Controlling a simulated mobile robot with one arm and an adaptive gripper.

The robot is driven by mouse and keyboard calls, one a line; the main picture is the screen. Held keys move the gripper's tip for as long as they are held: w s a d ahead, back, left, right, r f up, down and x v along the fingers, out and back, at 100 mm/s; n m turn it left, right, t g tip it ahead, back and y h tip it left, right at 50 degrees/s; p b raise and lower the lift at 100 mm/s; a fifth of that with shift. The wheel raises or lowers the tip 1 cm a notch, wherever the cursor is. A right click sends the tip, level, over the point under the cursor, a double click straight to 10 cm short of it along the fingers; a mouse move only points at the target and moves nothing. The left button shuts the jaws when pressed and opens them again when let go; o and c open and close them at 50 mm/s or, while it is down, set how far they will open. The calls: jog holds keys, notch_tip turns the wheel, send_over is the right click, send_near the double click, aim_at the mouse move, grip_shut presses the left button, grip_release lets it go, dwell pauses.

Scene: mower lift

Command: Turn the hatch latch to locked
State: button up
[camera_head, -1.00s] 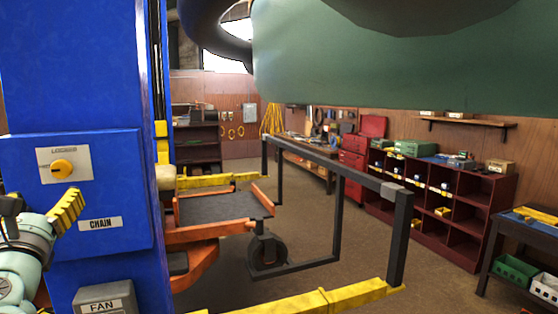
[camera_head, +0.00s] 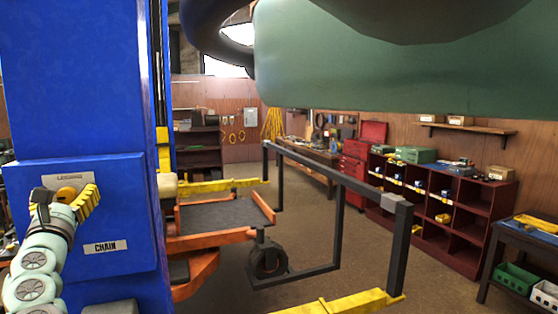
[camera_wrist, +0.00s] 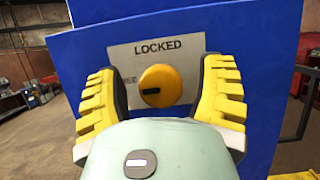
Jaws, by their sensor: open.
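The hatch latch is a round yellow-orange knob (camera_wrist: 160,78) on a grey plate (camera_wrist: 185,50) marked LOCKED at the top. Its black mark points left, toward a partly hidden label ending in "EE", not up at LOCKED. The plate is on a blue hatch panel (camera_head: 130,215) marked CHAIN. My gripper (camera_wrist: 161,92) is open, its yellow ribbed fingers on either side of the knob in the wrist view. Gaps show between the fingers and the knob; I see no contact. In the head view my gripper (camera_head: 66,198) is in front of the plate and hides part of the knob.
A blue column (camera_head: 75,80) rises behind the panel. Yellow lift arms (camera_head: 350,302), an orange and black platform (camera_head: 220,215) and a dark frame (camera_head: 340,180) stand to the right. A large green body (camera_head: 390,60) hangs overhead. Brown floor lies open beyond.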

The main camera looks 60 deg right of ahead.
jog(key=shift+d, duration=0.1)
grip_shut()
dwell(0.7)
